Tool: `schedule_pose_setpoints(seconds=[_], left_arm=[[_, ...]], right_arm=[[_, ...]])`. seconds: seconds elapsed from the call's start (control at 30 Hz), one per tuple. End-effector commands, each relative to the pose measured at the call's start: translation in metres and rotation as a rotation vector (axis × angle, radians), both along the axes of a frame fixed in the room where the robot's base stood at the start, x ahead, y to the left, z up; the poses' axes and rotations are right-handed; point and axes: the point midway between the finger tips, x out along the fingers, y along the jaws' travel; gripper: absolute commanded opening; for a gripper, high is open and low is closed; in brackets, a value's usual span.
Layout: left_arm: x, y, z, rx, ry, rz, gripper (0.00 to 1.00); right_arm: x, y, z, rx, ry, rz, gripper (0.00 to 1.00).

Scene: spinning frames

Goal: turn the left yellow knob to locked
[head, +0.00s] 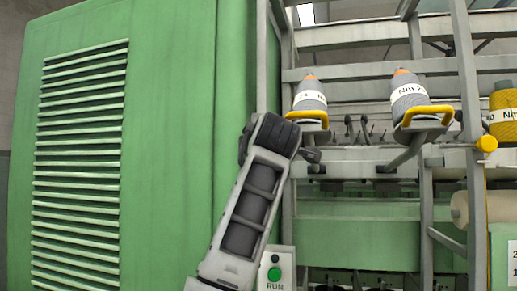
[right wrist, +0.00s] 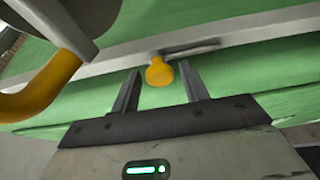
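A yellow knob (right wrist: 159,73) sits on a pale rail in the right wrist view, with a thin dark lever running off to its right. My right gripper (right wrist: 160,69) is open, its two fingers on either side of the knob in the picture. I cannot tell whether they touch it or how deep it lies between them. In the head view, an arm that seems to be my right one reaches up in front of the frame, and I cannot make out this knob there. Another yellow knob (head: 487,143) shows at the right. My left gripper is not in view.
Grey yarn cones (head: 310,97) and (head: 409,95) stand by yellow curved handles. One yellow handle (right wrist: 45,88) is close left of my right gripper. A large green cabinet (head: 165,150) fills the left. A box with a green RUN button (head: 274,274) sits low.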

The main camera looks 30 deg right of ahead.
Motion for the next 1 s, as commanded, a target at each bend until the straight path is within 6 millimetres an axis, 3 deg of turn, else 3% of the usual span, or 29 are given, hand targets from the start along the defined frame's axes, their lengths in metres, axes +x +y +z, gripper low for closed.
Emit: schedule_pose_setpoints(seconds=[0.03,0.1,0.13,0.57,1.0], left_arm=[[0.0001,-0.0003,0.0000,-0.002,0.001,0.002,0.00],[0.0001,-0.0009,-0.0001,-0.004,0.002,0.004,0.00],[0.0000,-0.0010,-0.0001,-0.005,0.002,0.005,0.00],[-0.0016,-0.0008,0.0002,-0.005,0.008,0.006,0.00],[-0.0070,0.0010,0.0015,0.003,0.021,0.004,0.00]], right_arm=[[-0.0001,0.0000,0.0000,0.000,0.000,0.000,0.30],[-0.0002,0.0000,0.0000,0.000,0.000,0.000,0.10],[-0.0003,0.0000,0.0000,0.000,0.000,0.000,0.08],[-0.0003,0.0003,0.0010,-0.047,0.056,0.001,0.08],[0.0002,0.0012,0.0045,-0.280,0.330,0.002,0.08]])
